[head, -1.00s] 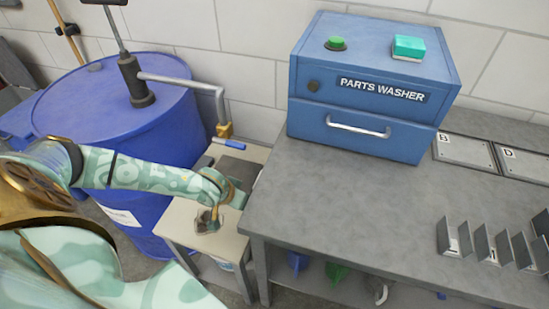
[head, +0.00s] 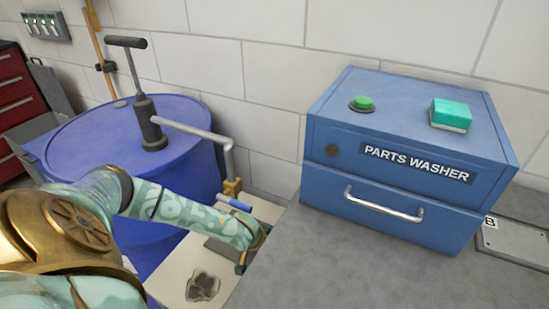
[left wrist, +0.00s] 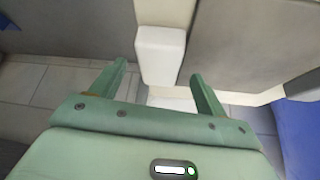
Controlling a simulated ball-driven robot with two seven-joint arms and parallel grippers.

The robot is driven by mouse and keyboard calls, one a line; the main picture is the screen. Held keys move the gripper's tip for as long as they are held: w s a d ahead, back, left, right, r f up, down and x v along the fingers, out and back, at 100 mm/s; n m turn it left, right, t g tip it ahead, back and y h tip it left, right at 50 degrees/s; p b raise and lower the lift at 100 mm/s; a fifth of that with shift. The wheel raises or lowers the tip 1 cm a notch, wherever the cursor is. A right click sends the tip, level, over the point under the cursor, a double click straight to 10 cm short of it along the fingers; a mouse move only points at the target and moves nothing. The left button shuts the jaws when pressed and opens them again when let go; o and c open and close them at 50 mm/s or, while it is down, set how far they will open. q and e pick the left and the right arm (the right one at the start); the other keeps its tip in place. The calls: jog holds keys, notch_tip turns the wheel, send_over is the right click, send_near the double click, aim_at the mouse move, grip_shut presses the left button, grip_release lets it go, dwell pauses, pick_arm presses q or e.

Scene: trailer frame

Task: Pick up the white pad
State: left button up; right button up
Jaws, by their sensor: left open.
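In the left wrist view a white block with rounded edges (left wrist: 160,52) shows just beyond and between my left fingertips, and the fingers do not close on it. I cannot tell for sure that it is the pad. My left gripper (left wrist: 158,78) is open and empty. In the head view my left gripper (head: 249,257) is low at the gap between the small cream stand (head: 172,290) and the grey bench (head: 285,270). Its fingers are mostly hidden there. No white pad shows clearly in the head view. My right gripper is not in view.
A dark wet-looking patch (head: 203,287) and a dark grey mat (head: 222,250) are on the stand. A blue drum (head: 75,150) with a hand pump (head: 148,122) stands behind my left arm. The blue parts washer (head: 400,160) sits on the bench, with a teal-and-white block (head: 450,115) on top.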

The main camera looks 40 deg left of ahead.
pick_arm(q)
jog(key=shift+x, duration=0.9)
jog(key=shift+s+r, duration=0.1)
jog(key=shift+r, duration=0.05)
jog(key=c, duration=1)
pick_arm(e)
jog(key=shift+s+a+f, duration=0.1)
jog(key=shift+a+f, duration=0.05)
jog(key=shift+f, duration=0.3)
pick_arm(q)
jog(key=shift+c, duration=0.2)
